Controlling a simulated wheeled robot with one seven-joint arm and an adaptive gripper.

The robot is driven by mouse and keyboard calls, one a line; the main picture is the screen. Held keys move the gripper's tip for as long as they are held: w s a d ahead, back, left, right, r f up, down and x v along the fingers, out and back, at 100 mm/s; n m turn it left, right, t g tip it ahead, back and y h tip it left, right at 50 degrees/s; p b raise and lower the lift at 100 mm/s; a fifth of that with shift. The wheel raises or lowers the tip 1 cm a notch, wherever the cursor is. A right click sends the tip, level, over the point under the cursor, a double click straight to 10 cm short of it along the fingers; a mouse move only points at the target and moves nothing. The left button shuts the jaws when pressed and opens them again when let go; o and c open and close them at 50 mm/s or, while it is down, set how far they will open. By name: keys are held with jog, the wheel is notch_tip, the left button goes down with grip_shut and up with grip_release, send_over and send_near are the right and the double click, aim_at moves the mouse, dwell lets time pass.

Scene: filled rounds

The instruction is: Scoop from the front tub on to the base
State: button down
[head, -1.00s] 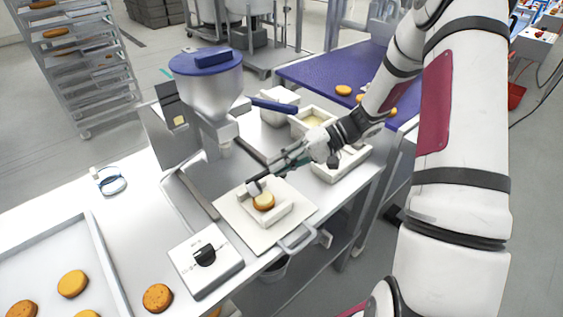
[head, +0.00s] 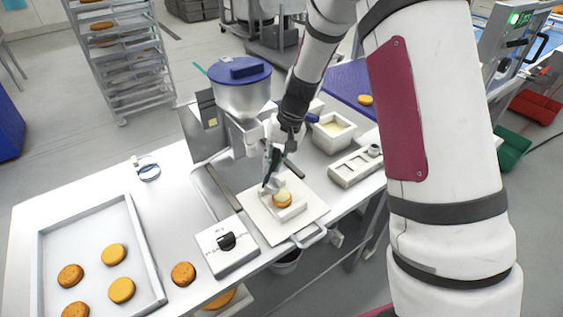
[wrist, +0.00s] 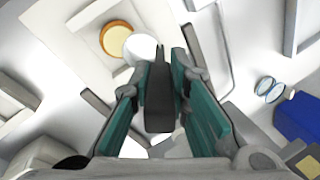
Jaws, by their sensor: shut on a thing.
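The base, a round golden biscuit (head: 282,199) with a pale top, sits in a white holder on a square white board (head: 309,222). It also shows in the wrist view (wrist: 117,38). My gripper (head: 271,170) is just behind and left of it, pointing down. In the wrist view my gripper (wrist: 159,95) is shut on the dark handle of a scoop (wrist: 159,100). The pale round end beyond the handle is beside the biscuit, partly overlapping it in view; I cannot tell if they touch. The front tub (head: 347,140), white with pale cream inside, stands to the right.
A hopper machine (head: 243,95) with a blue lid stands behind my gripper. A white tool rest (head: 350,176) lies right of the board, a control box (head: 226,262) at its front left. A tray (head: 150,250) of biscuits is at left.

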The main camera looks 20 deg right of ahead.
jog(key=shift+w+a+r+g+h+p, duration=0.15)
jog(key=shift+a+r+h+p, duration=0.35)
jog(key=shift+h, duration=0.4)
jog(key=shift+w+a+r+g+h+p, duration=0.15)
jog(key=shift+a+r+h+p, duration=0.15)
jog(key=shift+a+r+h, duration=0.4)
jog(key=shift+s+a+f, duration=0.1)
jog(key=shift+f, duration=0.05)
